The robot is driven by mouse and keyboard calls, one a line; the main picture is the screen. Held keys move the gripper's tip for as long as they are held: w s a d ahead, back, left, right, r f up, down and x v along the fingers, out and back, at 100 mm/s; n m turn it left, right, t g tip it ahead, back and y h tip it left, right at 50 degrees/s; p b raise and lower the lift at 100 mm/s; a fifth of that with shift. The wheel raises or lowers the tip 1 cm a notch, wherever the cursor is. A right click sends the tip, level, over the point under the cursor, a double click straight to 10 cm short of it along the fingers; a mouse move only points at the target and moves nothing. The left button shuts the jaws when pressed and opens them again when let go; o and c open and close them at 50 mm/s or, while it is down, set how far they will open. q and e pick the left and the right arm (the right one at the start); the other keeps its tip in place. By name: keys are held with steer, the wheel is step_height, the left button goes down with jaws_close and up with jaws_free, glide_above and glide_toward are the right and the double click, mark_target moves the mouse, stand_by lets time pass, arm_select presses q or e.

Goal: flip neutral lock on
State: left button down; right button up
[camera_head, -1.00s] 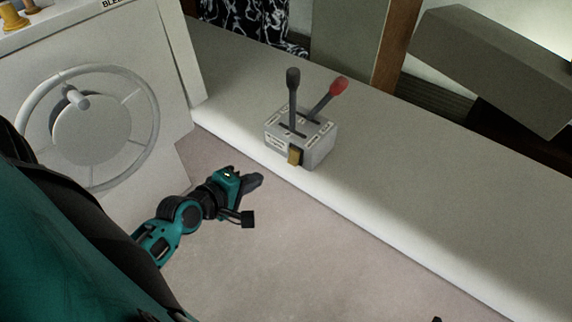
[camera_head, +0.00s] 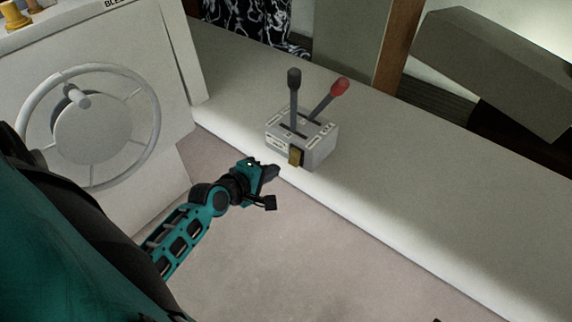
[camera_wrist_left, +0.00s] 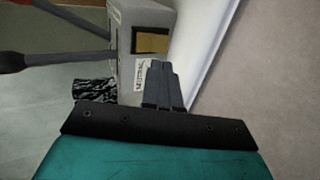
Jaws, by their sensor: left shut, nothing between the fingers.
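The neutral lock looks like a small brass-yellow tab (camera_head: 295,156) on the front face of a grey control box (camera_head: 320,150). The tab also shows in the left wrist view (camera_wrist_left: 151,42). A black-knobbed lever (camera_head: 293,100) and a red-knobbed lever (camera_head: 328,99) rise from the box top. My left gripper (camera_head: 274,172) is shut and empty, just below and left of the box, apart from the tab. In the left wrist view its fingers (camera_wrist_left: 161,84) point toward the box. My right gripper is not in view.
The box stands on a long white ledge (camera_head: 430,200). A white panel with a steering wheel (camera_head: 90,125) is at the left. A grey slanted block (camera_head: 490,70) is at the upper right. The floor (camera_head: 300,260) in front of the ledge is clear.

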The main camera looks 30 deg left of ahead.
mark_target(294, 159)
arm_select(q)
steer(key=b+x, duration=0.1)
steer(key=x, duration=0.6)
steer(key=f+b, duration=0.1)
steer(key=b, duration=0.1)
steer(key=shift+w+f+t+b, duration=0.1)
steer(key=shift+w+t+b, duration=0.05)
steer(key=shift+t+b, duration=0.2)
steer(key=shift+d+r, duration=0.1)
steer(key=shift+r, duration=0.25)
steer(key=shift+r+p, duration=0.1)
steer(key=shift+p, duration=0.2)
steer(key=shift+w+r+p, duration=0.1)
steer(key=shift+r+p, duration=0.25)
steer(key=shift+p, duration=0.05)
steer(key=shift+r+p, duration=0.45)
steer(key=shift+r, duration=0.1)
steer(key=shift+w, duration=0.1)
